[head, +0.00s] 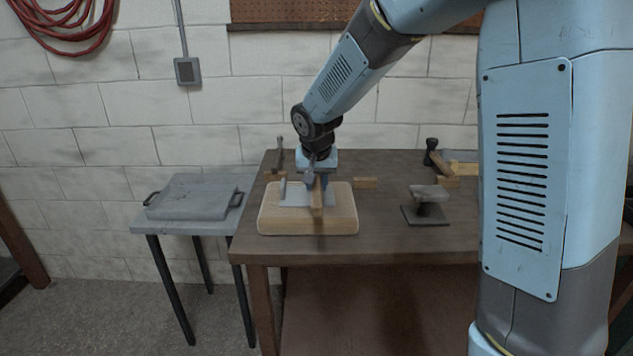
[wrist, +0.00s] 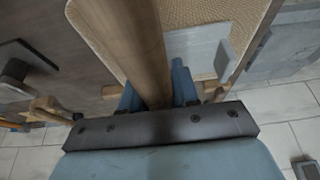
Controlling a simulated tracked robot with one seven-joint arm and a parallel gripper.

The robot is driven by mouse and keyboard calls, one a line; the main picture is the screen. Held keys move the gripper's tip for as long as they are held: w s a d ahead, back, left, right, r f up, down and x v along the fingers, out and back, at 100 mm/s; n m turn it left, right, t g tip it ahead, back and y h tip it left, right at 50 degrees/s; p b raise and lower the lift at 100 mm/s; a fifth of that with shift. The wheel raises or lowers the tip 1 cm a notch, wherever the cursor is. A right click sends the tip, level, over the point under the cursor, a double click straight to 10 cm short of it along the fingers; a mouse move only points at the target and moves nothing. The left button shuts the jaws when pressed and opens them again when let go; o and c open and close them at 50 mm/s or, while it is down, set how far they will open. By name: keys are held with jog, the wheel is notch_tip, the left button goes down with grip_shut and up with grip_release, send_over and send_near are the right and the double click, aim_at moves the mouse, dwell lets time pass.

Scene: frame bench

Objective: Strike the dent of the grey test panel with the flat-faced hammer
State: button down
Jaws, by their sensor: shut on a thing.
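My gripper (head: 322,180) is shut on a wooden hammer handle (wrist: 148,45), over the padded block. The handle runs between the fingers (wrist: 155,88) and out of the wrist view's top edge. Its head is out of the wrist view and unclear in the head view, so I cannot tell its face. The grey test panel (head: 293,197) lies on the tan block (head: 280,223), partly behind the handle and gripper. In the wrist view the panel (wrist: 193,48) lies right of the handle, with a raised grey piece at its edge. I cannot make out the dent.
The block stands on a brown bench (head: 385,235). A small anvil-like stand (head: 427,205) is to the right, with a dark-headed tool (head: 432,150) behind it. Another tool (head: 280,150) stands at the back left. A grey side table (head: 180,226) holds a lidded tray (head: 190,197).

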notch_tip(320, 180, down, 5)
jog(key=shift+r, duration=4.15)
